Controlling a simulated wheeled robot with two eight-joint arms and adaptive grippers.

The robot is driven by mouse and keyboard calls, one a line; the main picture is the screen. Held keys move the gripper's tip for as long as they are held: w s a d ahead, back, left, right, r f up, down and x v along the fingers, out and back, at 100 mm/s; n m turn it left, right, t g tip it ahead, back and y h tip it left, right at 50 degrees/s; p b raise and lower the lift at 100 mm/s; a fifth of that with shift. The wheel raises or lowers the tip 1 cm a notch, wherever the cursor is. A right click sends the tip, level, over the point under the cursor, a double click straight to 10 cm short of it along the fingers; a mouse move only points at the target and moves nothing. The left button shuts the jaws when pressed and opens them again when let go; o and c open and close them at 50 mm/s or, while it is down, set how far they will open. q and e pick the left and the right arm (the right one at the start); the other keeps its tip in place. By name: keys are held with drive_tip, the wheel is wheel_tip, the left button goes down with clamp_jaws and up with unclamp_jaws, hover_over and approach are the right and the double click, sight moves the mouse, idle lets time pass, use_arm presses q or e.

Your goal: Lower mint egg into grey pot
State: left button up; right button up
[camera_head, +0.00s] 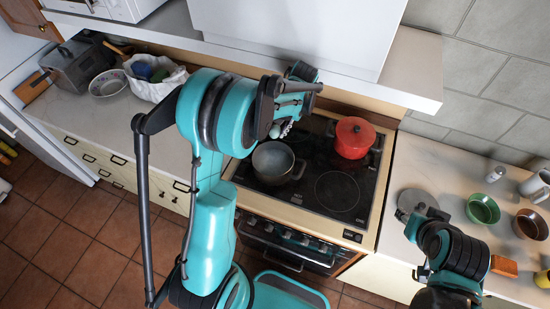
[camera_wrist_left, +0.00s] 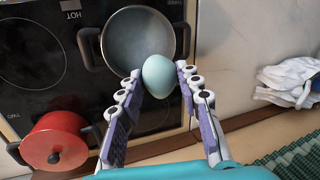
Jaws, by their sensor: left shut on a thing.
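The pale mint egg (camera_wrist_left: 158,75) is between the fingertips of my left gripper (camera_wrist_left: 158,80), which is shut on it. In the head view the egg (camera_head: 274,131) shows small beside the gripper (camera_head: 286,127), just beyond the pot's far rim. The grey pot (camera_head: 272,162) stands open on the dark stove top. In the left wrist view the pot (camera_wrist_left: 137,38) lies beyond the egg, which overlaps its rim. Its visible inside looks empty. My right arm shows at the lower right of the head view; its fingers cannot be made out.
A red lidded pot (camera_head: 353,137) stands right of the grey pot on the stove (camera_head: 330,192). A green bowl (camera_head: 482,209) and a brown bowl (camera_head: 530,224) are on the right counter. A white cloth-lined basket (camera_head: 155,85) is on the left counter. The hood (camera_head: 300,30) overhangs the back.

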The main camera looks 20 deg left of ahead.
use_arm(q)
wheel_tip(320, 180, down, 10)
drive_tip(key=b, duration=0.5)
drive_tip(key=shift+r, duration=0.15)
drive_tip(key=shift+s+a, duration=0.15)
drive_tip(key=shift+s+a, duration=0.1)
drive_tip(key=shift+s, duration=0.05)
drive_tip(key=shift+b, duration=0.3)
drive_tip(key=b, duration=0.7)
hover_over(272, 168)
drive_tip(key=d, duration=0.1)
drive_tip(key=shift+d+f, duration=0.1)
drive_tip(key=shift+f, duration=3.7)
drive_tip(key=shift+f+b, duration=2.15)
drive_tip(key=shift+f, duration=0.55)
drive_tip(key=o, duration=0.9)
